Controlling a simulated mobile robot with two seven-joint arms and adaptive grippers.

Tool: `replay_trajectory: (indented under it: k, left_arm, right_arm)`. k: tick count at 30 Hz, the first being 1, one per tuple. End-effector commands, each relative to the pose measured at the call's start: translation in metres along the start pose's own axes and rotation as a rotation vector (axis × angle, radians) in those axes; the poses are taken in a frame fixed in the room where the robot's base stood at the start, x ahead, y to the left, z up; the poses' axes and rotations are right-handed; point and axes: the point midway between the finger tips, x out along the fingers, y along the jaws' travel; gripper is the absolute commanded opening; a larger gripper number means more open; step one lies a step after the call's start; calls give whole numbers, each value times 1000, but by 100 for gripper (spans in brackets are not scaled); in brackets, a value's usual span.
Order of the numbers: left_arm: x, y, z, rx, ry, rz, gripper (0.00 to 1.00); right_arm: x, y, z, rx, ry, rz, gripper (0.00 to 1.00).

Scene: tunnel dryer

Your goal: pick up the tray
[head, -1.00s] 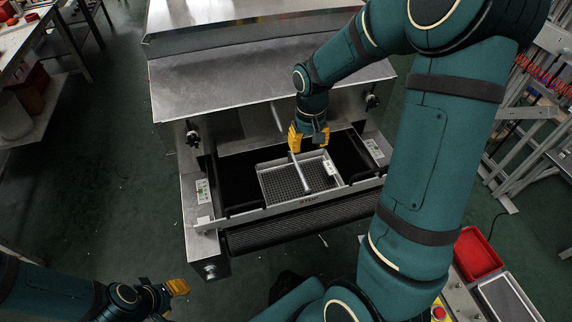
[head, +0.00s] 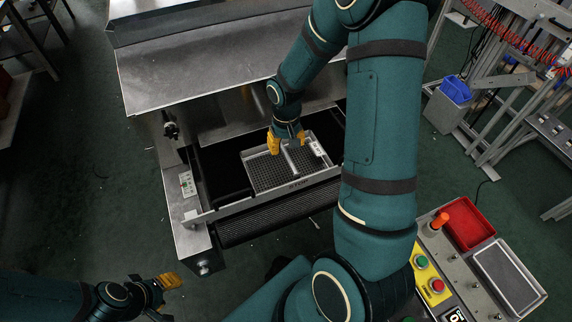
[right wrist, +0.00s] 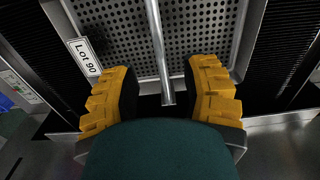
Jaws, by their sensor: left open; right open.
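The tray (head: 266,176) is a metal, perforated tray with a central bar-shaped handle (head: 291,160) and a white label, lying on the dryer's black belt. In the right wrist view the tray (right wrist: 115,40) fills the top, its label (right wrist: 84,55) reads "Lot 90", and the handle bar (right wrist: 158,50) runs between my fingers. My right gripper (head: 286,143) is open over the tray's far edge; in its wrist view the yellow fingers (right wrist: 166,92) stand apart on either side of the bar's end. My left gripper (head: 170,296) is open and empty at lower left, away from the tray.
The tunnel dryer's metal hood (head: 225,60) stands behind the tray. A front rail marked "STOP" (head: 265,194) crosses before it. A control panel (head: 432,278) and red bin (head: 463,226) are at lower right.

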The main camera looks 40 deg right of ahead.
Motion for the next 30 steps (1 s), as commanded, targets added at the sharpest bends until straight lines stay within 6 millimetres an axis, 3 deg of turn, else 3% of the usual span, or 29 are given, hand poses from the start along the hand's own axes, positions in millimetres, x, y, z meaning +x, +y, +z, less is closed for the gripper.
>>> replay_trajectory:
  k: [3,7,17,21,30]
  left_arm:
    - [6,-2,2,1,-4,0,47]
    - [9,-3,3,2,-7,1,47]
    - [9,-3,4,2,-9,1,47]
    - [9,-3,4,2,-9,1,47]
    - [9,-3,4,2,-8,1,47]
  right_arm:
    - [22,-1,4,-3,-5,1,45]
    - [36,-1,3,-1,-3,1,45]
    - [40,-1,3,-1,-1,0,48]
    - [40,-1,3,-1,-1,0,0]
    - [40,-1,2,-1,0,0,0]
